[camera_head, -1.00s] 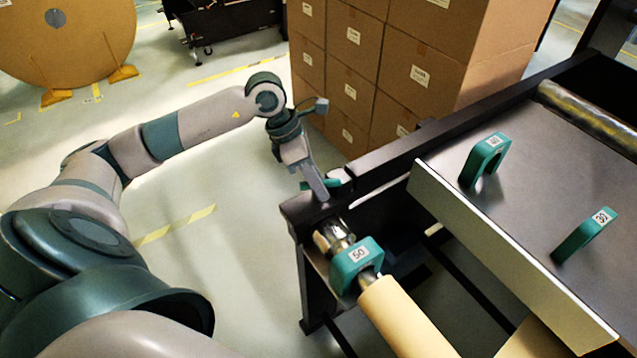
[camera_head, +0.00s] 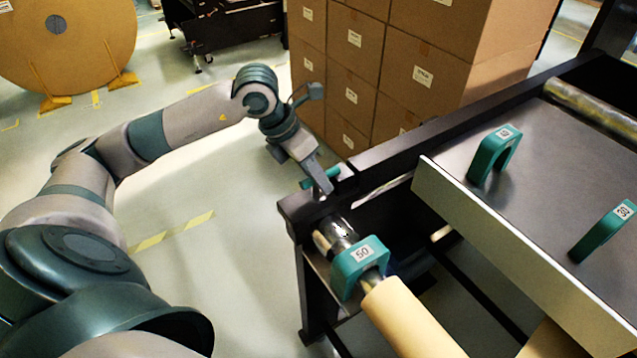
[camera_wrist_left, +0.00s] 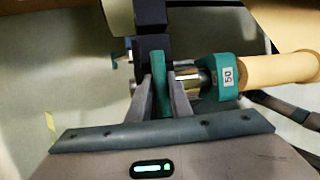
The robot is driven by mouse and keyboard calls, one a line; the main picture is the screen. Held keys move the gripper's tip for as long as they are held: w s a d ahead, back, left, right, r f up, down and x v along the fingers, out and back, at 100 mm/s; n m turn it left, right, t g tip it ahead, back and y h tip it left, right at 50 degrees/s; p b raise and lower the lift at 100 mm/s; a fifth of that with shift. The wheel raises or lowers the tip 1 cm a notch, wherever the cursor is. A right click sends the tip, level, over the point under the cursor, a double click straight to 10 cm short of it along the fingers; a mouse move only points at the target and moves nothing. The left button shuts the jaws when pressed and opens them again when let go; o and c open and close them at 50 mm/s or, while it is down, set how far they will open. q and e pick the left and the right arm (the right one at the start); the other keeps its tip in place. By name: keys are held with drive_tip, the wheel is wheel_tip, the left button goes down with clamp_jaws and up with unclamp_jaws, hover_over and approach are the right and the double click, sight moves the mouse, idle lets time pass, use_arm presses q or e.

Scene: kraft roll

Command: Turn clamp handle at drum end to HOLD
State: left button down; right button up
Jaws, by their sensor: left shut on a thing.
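The teal clamp handle (camera_wrist_left: 160,82) is between the two fingers of my left gripper (camera_wrist_left: 161,92) in the left wrist view, and they are shut on it. In the head view my left gripper (camera_head: 324,184) reaches down at the near end of the black frame rail, largely covering the handle (camera_head: 312,182). The metal shaft end (camera_head: 335,235) lies below it. It carries a teal collar marked 50 (camera_head: 362,262) and a tan cardboard roll (camera_head: 410,318). No HOLD marking is readable. My right gripper is not in view.
Stacked cartons (camera_head: 400,60) stand behind the rail. Two teal collars, one marked 40 (camera_head: 490,155) and one marked 30 (camera_head: 603,232), stand on the dark tabletop with a pale front edge (camera_head: 490,240). A large kraft roll (camera_head: 90,45) stands far left. Open floor lies left.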

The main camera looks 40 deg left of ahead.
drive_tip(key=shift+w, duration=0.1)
use_arm(q)
drive_tip(key=c, duration=1.6)
unclamp_jaws()
drive_tip(key=shift+c, duration=0.2)
drive_tip(key=shift+r, duration=0.1)
drive_tip(key=shift+s+a+r, duration=0.15)
drive_tip(key=shift+a+r, duration=0.05)
drive_tip(key=shift+r, duration=0.2)
drive_tip(key=b+v, duration=0.2)
drive_tip(key=v, duration=1.4)
drive_tip(key=shift+r+b, duration=0.2)
drive_tip(key=shift+b, duration=0.1)
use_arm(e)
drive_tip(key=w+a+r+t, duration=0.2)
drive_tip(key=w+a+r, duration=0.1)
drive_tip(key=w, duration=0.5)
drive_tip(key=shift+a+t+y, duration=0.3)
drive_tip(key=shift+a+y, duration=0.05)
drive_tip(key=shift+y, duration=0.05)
